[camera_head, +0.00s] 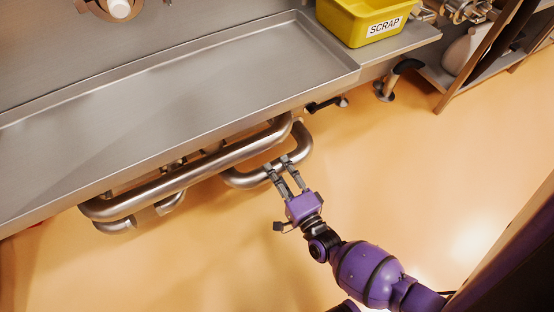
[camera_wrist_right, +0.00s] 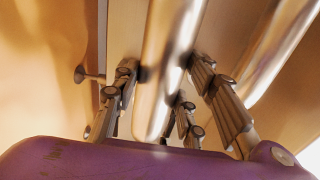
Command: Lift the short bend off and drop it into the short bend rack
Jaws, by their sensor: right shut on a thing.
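The short bend (camera_head: 248,180) is a shiny curved steel tube below the front edge of the steel bench, at the middle of the head view. My right gripper (camera_head: 278,164) reaches it from the front, and its fingers are shut on the tube. In the right wrist view the tube (camera_wrist_right: 163,75) runs between the fingers of the gripper (camera_wrist_right: 168,82). Whether the bend touches the pipes behind it cannot be told. I cannot make out a rack marked for short bends. My left gripper is not in view.
A longer steel pipe (camera_head: 190,178) runs under the bench (camera_head: 190,90), close behind the short bend. A yellow SCRAP bin (camera_head: 345,22) stands at the bench's right end. A shelf unit (camera_head: 478,58) is at the upper right. The orange floor in front is clear.

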